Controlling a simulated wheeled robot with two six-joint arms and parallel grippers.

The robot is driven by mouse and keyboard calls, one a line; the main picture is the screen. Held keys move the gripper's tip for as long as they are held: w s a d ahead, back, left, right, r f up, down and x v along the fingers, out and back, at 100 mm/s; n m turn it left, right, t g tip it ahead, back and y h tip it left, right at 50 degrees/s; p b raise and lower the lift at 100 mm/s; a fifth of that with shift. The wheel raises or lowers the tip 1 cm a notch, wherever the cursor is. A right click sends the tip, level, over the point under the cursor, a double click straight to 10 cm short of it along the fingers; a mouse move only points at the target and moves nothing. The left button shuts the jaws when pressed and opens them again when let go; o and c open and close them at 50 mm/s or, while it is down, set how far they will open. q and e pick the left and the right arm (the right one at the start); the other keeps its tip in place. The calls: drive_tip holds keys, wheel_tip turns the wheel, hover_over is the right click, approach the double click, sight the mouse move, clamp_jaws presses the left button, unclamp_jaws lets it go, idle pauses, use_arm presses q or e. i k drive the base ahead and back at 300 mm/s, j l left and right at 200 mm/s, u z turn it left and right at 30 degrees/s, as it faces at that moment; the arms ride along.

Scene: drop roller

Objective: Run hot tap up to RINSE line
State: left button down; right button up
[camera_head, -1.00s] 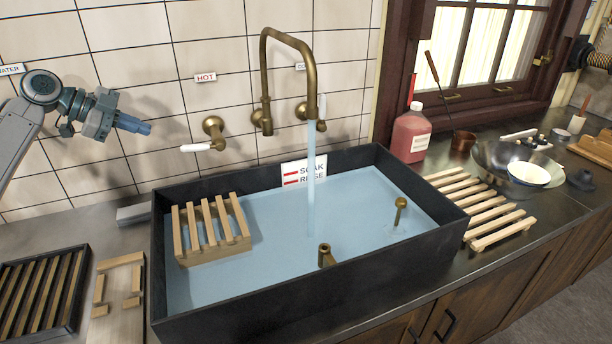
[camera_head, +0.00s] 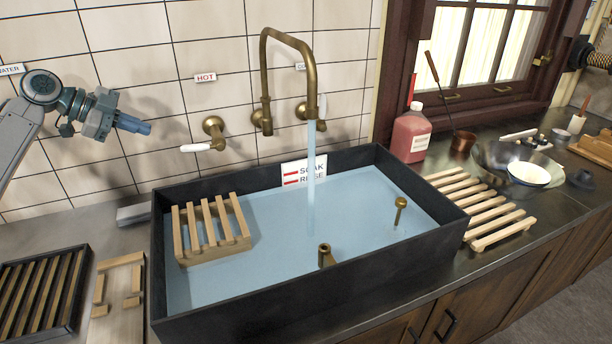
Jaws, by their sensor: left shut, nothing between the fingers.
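The brass tap spout (camera_head: 287,37) pours a stream of water (camera_head: 312,160) into the dark sink (camera_head: 290,308). Pale blue water (camera_head: 280,222) stands in the sink. The level sign (camera_head: 304,172) on the back wall of the sink reads SOAK above RINSE; the water surface is near its lower edge, close to the RINSE line. The hot tap handle (camera_head: 196,148) with a white lever sits below the HOT label (camera_head: 205,78). The cold tap handle (camera_head: 320,106) is right of the spout. My left gripper (camera_head: 134,125) is shut and empty, left of the hot handle and apart from it. My right gripper is not in view.
A wooden slatted rack (camera_head: 211,228) is at the sink's left end. Two brass fittings (camera_head: 325,256) and (camera_head: 399,210) rise from the water. A slatted rack (camera_head: 475,208), red bottle (camera_head: 411,135) and metal bowl (camera_head: 497,165) stand right. A dark slatted tray (camera_head: 40,296) lies left.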

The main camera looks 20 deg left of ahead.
sight(219, 145)
drive_tip(key=k+j, duration=0.1)
drive_tip(key=k+j+z, duration=0.25)
drive_tip(key=j, duration=0.15)
drive_tip(key=k+j+z, duration=0.1)
drive_tip(key=j+z, duration=0.15)
drive_tip(key=k+j+z, duration=0.25)
drive_tip(key=j, duration=0.15)
drive_tip(key=i+j, duration=0.05)
